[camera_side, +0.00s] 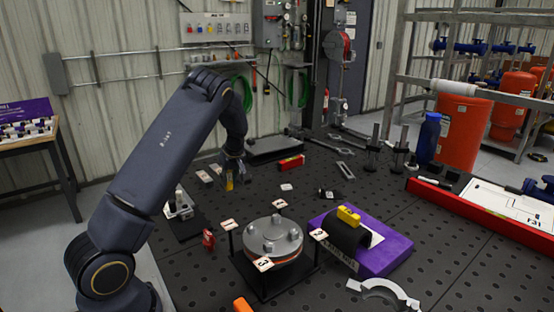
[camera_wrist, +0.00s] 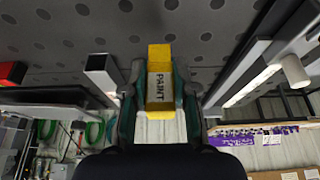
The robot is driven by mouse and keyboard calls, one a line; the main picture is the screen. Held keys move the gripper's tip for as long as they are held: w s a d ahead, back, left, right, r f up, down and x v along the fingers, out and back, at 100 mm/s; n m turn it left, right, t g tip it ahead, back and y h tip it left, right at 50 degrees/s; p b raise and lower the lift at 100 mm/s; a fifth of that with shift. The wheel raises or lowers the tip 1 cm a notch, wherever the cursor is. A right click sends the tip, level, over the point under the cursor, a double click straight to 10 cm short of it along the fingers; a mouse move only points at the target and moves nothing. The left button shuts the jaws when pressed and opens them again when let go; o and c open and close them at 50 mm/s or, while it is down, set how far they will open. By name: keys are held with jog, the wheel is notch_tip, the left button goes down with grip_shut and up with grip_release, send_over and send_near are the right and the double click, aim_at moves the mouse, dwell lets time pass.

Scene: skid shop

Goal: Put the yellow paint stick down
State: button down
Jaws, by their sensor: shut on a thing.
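The yellow paint stick (camera_wrist: 159,60) has a pale label reading PAINT. It sits between the two fingers of my gripper (camera_wrist: 160,85) in the wrist view, and the gripper is shut on it. In the side view my gripper (camera_side: 231,175) points down over the left back part of the dark perforated table (camera_side: 330,185), with the yellow stick (camera_side: 229,184) showing below the fingers. Whether the stick's lower end touches the table is too small to tell.
A red and yellow block (camera_side: 291,162) lies right of my gripper. A round flange on a stand (camera_side: 272,238) and a purple block (camera_side: 385,252) stand nearer the front. Small white tags (camera_side: 286,187) dot the table.

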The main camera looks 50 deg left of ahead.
aim_at(230, 186)
jog(key=shift+f, duration=1.65)
jog(key=shift+f, duration=0.15)
jog(key=c, duration=0.9)
grip_release()
